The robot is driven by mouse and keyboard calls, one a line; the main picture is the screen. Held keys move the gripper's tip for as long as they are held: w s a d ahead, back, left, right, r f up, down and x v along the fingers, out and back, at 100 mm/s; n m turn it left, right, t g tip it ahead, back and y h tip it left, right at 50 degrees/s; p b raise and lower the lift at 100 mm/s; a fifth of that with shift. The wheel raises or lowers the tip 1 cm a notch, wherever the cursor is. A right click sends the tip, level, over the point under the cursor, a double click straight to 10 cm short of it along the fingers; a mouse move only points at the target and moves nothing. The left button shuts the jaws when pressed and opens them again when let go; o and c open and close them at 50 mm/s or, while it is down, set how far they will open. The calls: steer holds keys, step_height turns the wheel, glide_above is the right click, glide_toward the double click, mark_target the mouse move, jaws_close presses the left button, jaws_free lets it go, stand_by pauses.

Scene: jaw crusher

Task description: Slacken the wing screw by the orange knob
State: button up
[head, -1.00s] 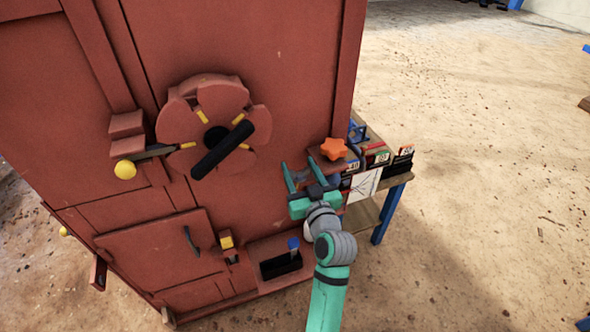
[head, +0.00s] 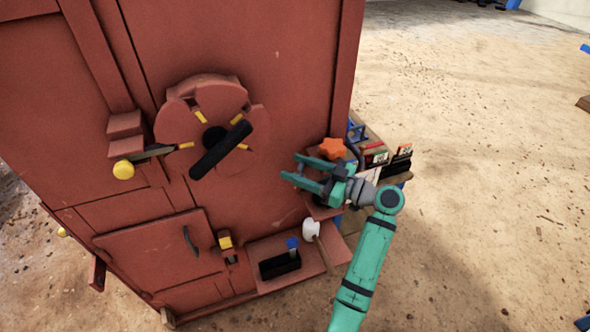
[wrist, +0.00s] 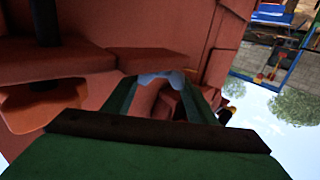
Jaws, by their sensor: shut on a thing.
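The orange knob (head: 333,148) is a star-shaped handle on a small red bracket at the right edge of the red crusher housing (head: 290,60). It also shows at the left in the wrist view (wrist: 40,108), below its dark shaft. My gripper (head: 291,167) is just below and left of the knob, its fingers pointing left in the head view. In the wrist view, the fingers (wrist: 158,82) are shut on a pale blue-grey winged piece, the wing screw (wrist: 160,77), by the red bracket. In the head view the screw is hidden or too small to make out.
A large red wheel with a black bar handle (head: 221,150) sits to the left. A white-headed mallet (head: 310,229) and a black box (head: 280,264) rest on the lower ledge. A bench with small items (head: 385,160) stands close on the right. Sandy floor beyond is open.

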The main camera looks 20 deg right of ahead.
steer(key=shift+f+n+g+y, duration=0.1)
steer(key=shift+n+g+y, duration=0.9)
steer(key=shift+g, duration=0.2)
steer(key=shift+a, duration=0.1)
steer(key=shift+w+a, duration=0.15)
steer(key=o, duration=1)
steer(key=shift+w+f, duration=0.1)
steer(key=shift+o, duration=0.3)
steer(key=shift+a, duration=0.2)
steer(key=shift+d, duration=0.3)
steer(key=v, duration=1)
steer(key=shift+s+d, duration=0.2)
steer(key=shift+d, duration=0.05)
